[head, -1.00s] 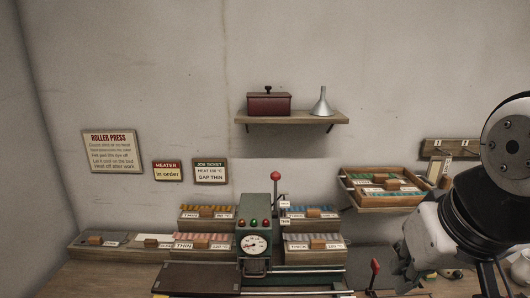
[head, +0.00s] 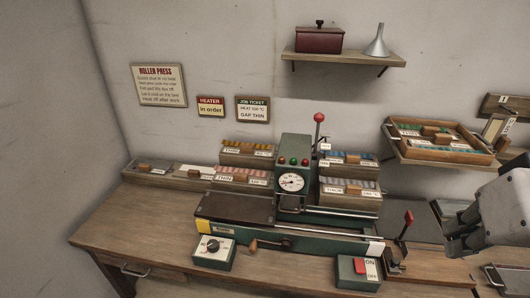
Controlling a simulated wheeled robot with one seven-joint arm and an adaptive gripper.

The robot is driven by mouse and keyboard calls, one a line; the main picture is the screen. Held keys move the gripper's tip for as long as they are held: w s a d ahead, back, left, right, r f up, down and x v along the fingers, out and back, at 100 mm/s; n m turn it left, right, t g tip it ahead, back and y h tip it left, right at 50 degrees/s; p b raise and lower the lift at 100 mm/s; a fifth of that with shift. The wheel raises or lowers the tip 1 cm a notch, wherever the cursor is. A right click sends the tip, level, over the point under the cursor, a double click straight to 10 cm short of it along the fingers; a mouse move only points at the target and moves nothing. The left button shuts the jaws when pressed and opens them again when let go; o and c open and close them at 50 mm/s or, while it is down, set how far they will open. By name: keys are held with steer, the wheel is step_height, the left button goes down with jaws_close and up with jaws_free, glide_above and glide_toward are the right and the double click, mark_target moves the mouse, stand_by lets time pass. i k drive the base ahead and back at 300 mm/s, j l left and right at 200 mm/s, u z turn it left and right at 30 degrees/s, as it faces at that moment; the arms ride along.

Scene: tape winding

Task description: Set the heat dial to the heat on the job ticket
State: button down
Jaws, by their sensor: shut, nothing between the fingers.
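The heat dial is a dark round knob (head: 212,246) on a pale-faced green box (head: 212,255) at the front left of the bench, below the roller press. Its pointer setting is too small to read. The job ticket (head: 252,109) hangs on the wall, its heat line blurred, seeming to read 110 or 150 °C, with "GAP THIN" below. The press (head: 294,170) carries a round white gauge (head: 291,183). My gripper (head: 452,243) is at the right edge, shut and empty, well to the right of the dial and touching nothing that I can see.
A box with a red ON/OFF switch (head: 360,267) stands at the front right. A crank (head: 267,243) sits right of the dial. Bench wood (head: 140,220) left of the dial is clear.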

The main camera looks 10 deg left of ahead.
mark_target(213, 246)
steer(key=u, duration=1.15)
steer(key=k+j+z, duration=0.15)
steer(key=j, duration=0.15)
steer(key=i, duration=0.05)
